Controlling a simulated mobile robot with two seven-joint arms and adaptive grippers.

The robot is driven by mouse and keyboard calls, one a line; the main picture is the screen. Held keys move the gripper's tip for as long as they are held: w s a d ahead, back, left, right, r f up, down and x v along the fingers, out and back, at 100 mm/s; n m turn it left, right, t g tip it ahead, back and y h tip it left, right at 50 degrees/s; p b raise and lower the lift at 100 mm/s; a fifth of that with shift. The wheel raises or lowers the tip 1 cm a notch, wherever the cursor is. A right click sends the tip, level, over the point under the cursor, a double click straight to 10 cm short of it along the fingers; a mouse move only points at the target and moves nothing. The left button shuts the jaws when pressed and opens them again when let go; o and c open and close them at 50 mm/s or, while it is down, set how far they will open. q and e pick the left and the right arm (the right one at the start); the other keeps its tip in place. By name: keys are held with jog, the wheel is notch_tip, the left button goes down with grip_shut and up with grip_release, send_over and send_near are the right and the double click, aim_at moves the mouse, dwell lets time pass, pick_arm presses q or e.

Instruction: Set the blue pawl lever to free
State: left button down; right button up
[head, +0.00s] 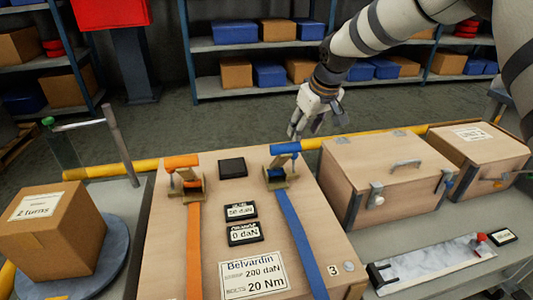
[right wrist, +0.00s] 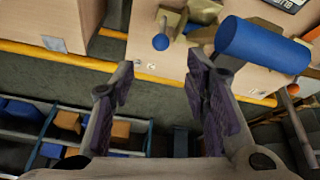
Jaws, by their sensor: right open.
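The blue ratchet stands on the wooden crate lid (head: 320,240), with its blue handle (head: 285,148) on top and a blue strap (head: 299,232) running toward me. A small blue knob (right wrist: 161,42), likely the pawl lever's end, shows beside the brass-coloured body in the right wrist view. The thick blue handle also shows there (right wrist: 262,46). My right gripper (head: 316,127) is open and empty, behind the ratchet and a little to its right. Its fingers (right wrist: 160,68) point toward the knob without touching it. My left gripper is not in view.
An orange ratchet (head: 182,162) with an orange strap stands to the left. Black displays (head: 240,211) sit between the straps. A latched wooden case (head: 390,175) stands close on the right.

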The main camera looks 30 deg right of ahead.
aim_at(296, 154)
jog(key=b+x, duration=0.2)
jog(key=x, duration=0.9)
jog(key=shift+s+f, duration=0.1)
jog(key=shift+f, duration=0.1)
jog(key=shift+w+f, duration=0.3)
jog(key=shift+f, duration=0.15)
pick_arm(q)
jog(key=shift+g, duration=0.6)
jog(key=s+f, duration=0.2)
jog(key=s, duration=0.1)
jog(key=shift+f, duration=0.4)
pick_arm(e)
jog(key=shift+c, duration=0.2)
grip_shut()
